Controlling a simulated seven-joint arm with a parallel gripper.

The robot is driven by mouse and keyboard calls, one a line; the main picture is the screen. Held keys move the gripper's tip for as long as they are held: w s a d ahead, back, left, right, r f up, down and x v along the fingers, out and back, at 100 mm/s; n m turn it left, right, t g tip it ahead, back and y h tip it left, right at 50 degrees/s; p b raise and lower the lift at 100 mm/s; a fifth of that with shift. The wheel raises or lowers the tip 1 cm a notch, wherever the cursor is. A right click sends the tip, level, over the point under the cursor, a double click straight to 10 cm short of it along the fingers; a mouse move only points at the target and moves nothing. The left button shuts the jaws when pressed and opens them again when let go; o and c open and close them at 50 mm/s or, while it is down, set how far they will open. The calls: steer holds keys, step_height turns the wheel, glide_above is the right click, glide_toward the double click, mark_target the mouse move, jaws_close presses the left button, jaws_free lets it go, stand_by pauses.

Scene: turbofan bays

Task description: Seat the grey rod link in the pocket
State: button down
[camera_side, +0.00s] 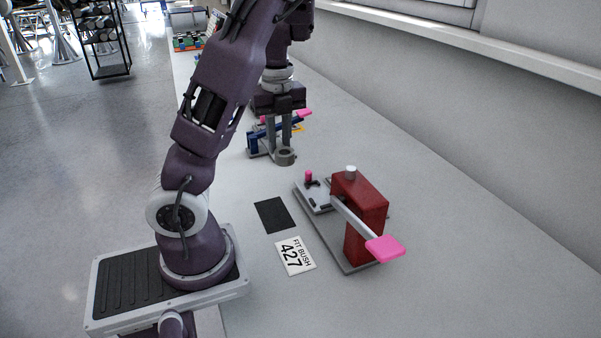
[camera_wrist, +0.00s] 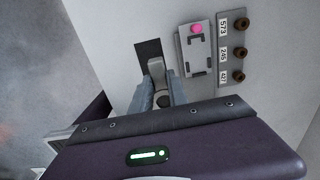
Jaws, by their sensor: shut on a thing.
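The grey rod link (camera_side: 285,157) is in my gripper (camera_side: 285,148), with its round end below the fingers in the side view. In the wrist view, my gripper (camera_wrist: 162,95) is shut on the link (camera_wrist: 156,70), and its narrower end sticks out past the fingers. In the side view the link is held behind the grey fixture plate (camera_side: 316,197), apart from it. A light grey plate with a pink knob (camera_wrist: 196,29) lies right of the link in the wrist view. I cannot make out the pocket itself in either view.
A red block (camera_side: 368,195) with a pink-ended lever (camera_side: 386,247) stands on the fixture. A black pad (camera_side: 272,215) and a "FIT BUSH 427" card (camera_side: 295,256) lie nearby. A blue fixture (camera_side: 256,141) is beside my gripper. Brown bushes (camera_wrist: 239,52) stand by number labels.

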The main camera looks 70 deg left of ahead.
glide_above(317, 192)
step_height(317, 192, down, 10)
steer(key=shift+s+r, duration=0.1)
steer(key=shift+f, duration=1.15)
steer(key=shift+f, duration=0.95)
steer(key=c, duration=1.2)
jaws_free()
steer(key=shift+o, duration=0.2)
steer(key=o, duration=0.3)
steer(key=shift+o, duration=0.2)
